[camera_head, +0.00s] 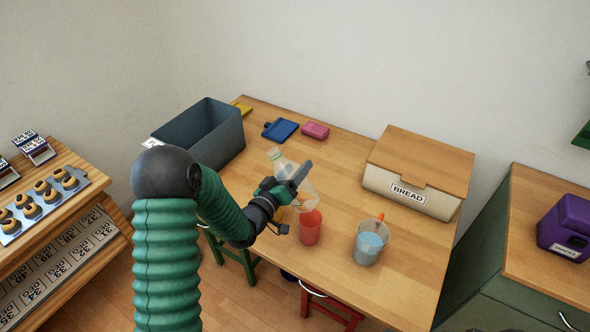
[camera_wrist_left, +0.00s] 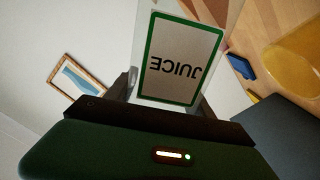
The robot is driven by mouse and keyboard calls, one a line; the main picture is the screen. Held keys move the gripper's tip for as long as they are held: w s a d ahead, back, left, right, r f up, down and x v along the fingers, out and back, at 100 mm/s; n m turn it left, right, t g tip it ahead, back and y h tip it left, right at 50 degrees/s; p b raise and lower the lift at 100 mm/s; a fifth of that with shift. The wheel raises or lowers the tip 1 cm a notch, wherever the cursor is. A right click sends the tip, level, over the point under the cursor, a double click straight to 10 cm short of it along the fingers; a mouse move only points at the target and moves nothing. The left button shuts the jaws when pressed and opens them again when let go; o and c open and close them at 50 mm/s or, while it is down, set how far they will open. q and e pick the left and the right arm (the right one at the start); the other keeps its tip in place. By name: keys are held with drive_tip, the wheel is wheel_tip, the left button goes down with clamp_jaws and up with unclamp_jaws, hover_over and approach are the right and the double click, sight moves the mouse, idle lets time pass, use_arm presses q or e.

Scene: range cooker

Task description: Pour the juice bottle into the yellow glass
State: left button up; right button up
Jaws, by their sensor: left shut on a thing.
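My left gripper (camera_head: 288,190) is shut on the juice bottle (camera_head: 275,155) above the table. The bottle is pale and see-through, and it leans with its narrow neck toward the upper left. Its green-framed JUICE label (camera_wrist_left: 180,62) reads upside down in the left wrist view. The yellow glass (camera_head: 281,214) is mostly hidden behind my gripper in the head view. It shows as a large yellow round shape at the upper right of the left wrist view (camera_wrist_left: 298,60). I cannot tell whether juice is flowing. My right gripper is not in view.
A red glass (camera_head: 310,228) stands close to the yellow one. A clear glass with bluish contents and an orange stick (camera_head: 369,246) is farther right. A grey bin (camera_head: 212,133), blue board (camera_head: 281,130), pink block (camera_head: 316,130) and bread box (camera_head: 411,192) stand toward the back.

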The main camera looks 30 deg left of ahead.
use_arm(q)
drive_tip(key=shift+d+f, duration=0.1)
idle(0.5)
drive_tip(key=shift+d+f+n, duration=0.15)
drive_tip(key=shift+d+n, duration=0.1)
drive_tip(key=shift+n, duration=0.55)
drive_tip(key=shift+d+f, duration=0.1)
drive_tip(key=shift+d+f+n, duration=0.25)
drive_tip(key=shift+f+n, duration=0.05)
drive_tip(key=shift+n, duration=0.4)
drive_tip(key=shift+f, duration=0.1)
idle(0.9)
drive_tip(key=shift+d+f+n, duration=0.25)
drive_tip(key=shift+f+n, duration=0.05)
drive_tip(key=shift+n, duration=0.4)
drive_tip(key=shift+f, duration=0.1)
idle(0.7)
drive_tip(key=shift+d+f+n, duration=0.15)
drive_tip(key=shift+f+n, duration=0.2)
drive_tip(key=shift+n, duration=0.35)
